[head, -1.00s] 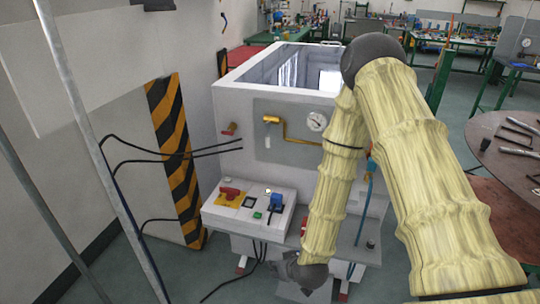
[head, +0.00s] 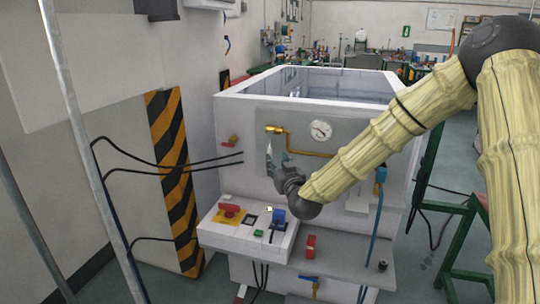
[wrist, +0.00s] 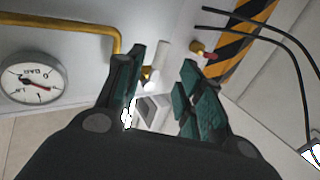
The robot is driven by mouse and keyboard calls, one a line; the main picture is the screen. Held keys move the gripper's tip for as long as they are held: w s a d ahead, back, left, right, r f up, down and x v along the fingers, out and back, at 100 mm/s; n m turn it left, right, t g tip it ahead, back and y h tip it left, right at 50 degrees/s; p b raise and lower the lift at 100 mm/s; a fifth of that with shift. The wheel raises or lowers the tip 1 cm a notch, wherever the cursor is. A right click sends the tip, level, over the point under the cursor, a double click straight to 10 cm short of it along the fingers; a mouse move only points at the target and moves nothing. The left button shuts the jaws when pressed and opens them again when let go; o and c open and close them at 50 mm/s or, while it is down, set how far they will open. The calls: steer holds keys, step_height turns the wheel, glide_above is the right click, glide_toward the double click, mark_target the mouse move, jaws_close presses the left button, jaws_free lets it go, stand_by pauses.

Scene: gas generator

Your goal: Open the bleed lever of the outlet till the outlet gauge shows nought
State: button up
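The gauge (head: 321,130), white with a red needle, sits on the grey panel of the white generator. It also shows in the wrist view (wrist: 32,83), turned upside down; I cannot read its figure surely. A brass pipe (head: 305,152) runs on the panel, with a brass valve (head: 274,129) at its left. A white lever (head: 268,146) hangs below this valve. My gripper (head: 277,158) is just in front of the lever's lower part. In the wrist view my gripper (wrist: 158,90) is open, and the white lever (wrist: 163,55) shows between its fingers, nearer the left one. Contact is not clear.
A red-handled valve (head: 233,140) sits left of the panel. The control box (head: 247,230) with red and blue switches juts out below my gripper. Black cables run to the left, near a striped post (head: 172,160). A blue hose (head: 378,205) hangs at the right.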

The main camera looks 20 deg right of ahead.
mark_target(271, 153)
steer(key=w, duration=0.8)
steer(key=shift+w+p, duration=0.3)
steer(key=shift+c, duration=0.3)
jaws_close()
